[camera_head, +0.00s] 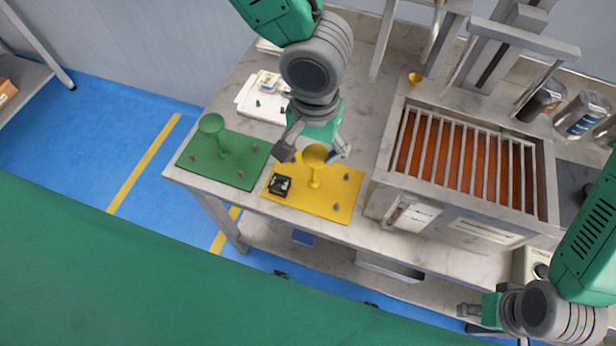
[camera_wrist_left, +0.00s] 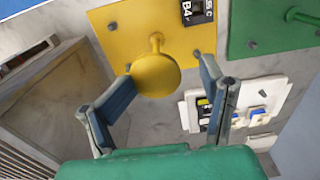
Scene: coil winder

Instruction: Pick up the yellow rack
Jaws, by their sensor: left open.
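The yellow rack (camera_head: 312,204) is a flat plate with small grey pegs and a post topped by a round yellow disc. It lies on the grey worktable; a black labelled block (camera_head: 280,186) sits at its left side. My left gripper (camera_head: 314,154) is open over the rack, with one finger on each side of the disc.
A similar green rack (camera_head: 232,170) lies just left of the yellow one. A white tray (camera_head: 262,112) with small parts is behind. A metal box with a slatted top (camera_head: 374,205) stands to the right. Metal cans (camera_head: 580,115) stand farther right.

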